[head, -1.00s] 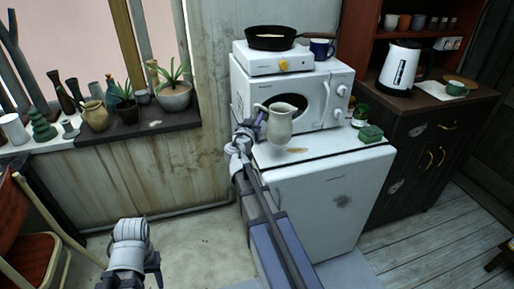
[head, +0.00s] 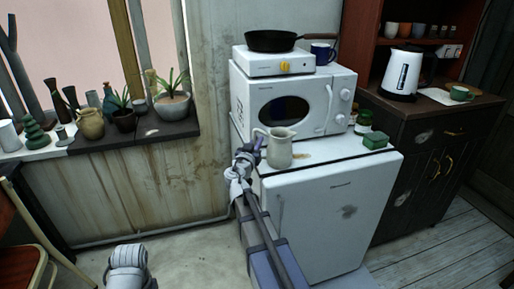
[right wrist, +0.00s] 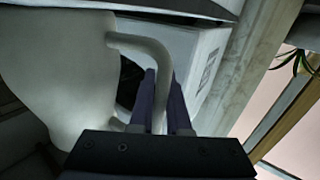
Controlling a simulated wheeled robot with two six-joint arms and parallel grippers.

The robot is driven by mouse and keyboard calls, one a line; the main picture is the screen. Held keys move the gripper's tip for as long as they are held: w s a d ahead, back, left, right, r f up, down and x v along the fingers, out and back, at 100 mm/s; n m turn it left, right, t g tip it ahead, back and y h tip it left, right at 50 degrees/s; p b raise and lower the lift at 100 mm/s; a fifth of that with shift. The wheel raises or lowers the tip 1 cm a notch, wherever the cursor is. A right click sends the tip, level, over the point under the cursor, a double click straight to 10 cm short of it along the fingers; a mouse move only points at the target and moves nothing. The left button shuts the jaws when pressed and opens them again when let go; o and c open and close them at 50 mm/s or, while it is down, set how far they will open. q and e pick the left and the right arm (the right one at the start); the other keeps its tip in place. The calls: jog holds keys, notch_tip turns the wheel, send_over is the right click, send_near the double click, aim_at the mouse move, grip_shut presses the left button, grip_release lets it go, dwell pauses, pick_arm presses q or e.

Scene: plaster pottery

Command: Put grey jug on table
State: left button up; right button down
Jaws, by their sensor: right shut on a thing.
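The pale grey jug (head: 279,152) is upright in front of the microwave, over the front left part of the white fridge top; I cannot tell if its base touches. In the right wrist view the jug's body (right wrist: 55,65) fills the left side, with its handle running down between the fingers. My right gripper (head: 258,144) is shut on the handle, at the jug's left side; its fingers show in the right wrist view (right wrist: 160,105). Only part of my left arm shows at the bottom left; its fingers are out of frame.
The fridge top (head: 325,150) carries a microwave (head: 290,100), jars (head: 364,121) and a green block (head: 375,141). A hotplate (head: 280,63) with a pan (head: 272,41) sits on the microwave. A dark cabinet (head: 425,130) holds a kettle (head: 402,75).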

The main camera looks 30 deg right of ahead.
jog(key=shift+r, duration=0.15)
jog(key=shift+f, duration=0.25)
jog(key=c, duration=0.9)
grip_release()
jog(key=shift+r, duration=0.1)
